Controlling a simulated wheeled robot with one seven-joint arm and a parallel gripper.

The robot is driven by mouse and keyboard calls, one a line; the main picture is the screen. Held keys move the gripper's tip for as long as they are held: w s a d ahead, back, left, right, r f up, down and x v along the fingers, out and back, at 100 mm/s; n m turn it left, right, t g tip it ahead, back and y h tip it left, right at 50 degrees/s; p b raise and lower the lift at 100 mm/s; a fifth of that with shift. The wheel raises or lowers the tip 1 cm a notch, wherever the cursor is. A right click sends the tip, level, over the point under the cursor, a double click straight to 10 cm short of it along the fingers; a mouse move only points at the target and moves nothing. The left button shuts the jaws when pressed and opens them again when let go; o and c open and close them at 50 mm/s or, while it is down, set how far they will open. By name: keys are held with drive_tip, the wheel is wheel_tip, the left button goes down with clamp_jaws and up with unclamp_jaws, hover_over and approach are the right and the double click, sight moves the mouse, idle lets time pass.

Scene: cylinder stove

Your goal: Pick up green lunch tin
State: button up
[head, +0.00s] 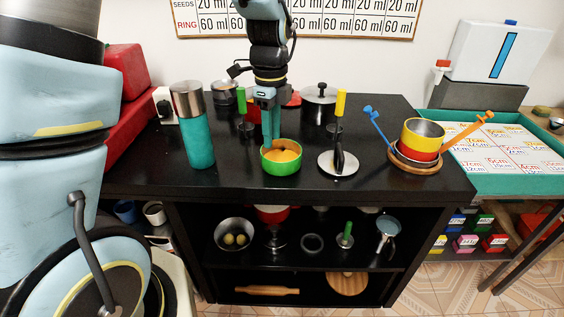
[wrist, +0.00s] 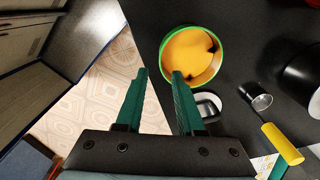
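The green lunch tin (head: 281,168) is a low round green tin with an orange inside. It stands upright near the front edge of the black counter. In the wrist view the tin (wrist: 222,68) lies up and to the right of my fingers. My gripper (head: 271,142) points down at the tin's back left side in the head view. In the wrist view my gripper (wrist: 160,74) has its two teal fingers apart with nothing between them. The right fingertip appears close to the tin's rim; I cannot tell whether it touches.
A teal flask with a metal top (head: 198,140) stands left of the tin. A yellow-handled utensil (head: 339,105) stands to the right, with stacked bowls (head: 419,145) farther right. A lidded pot (head: 319,104) is behind. The counter's front edge (head: 300,199) is close.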

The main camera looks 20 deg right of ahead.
sight(273, 162)
drive_tip(key=shift+f+p, duration=0.95)
drive_tip(key=shift+f, duration=3.4)
clamp_jaws()
drive_tip(key=shift+w, duration=0.1)
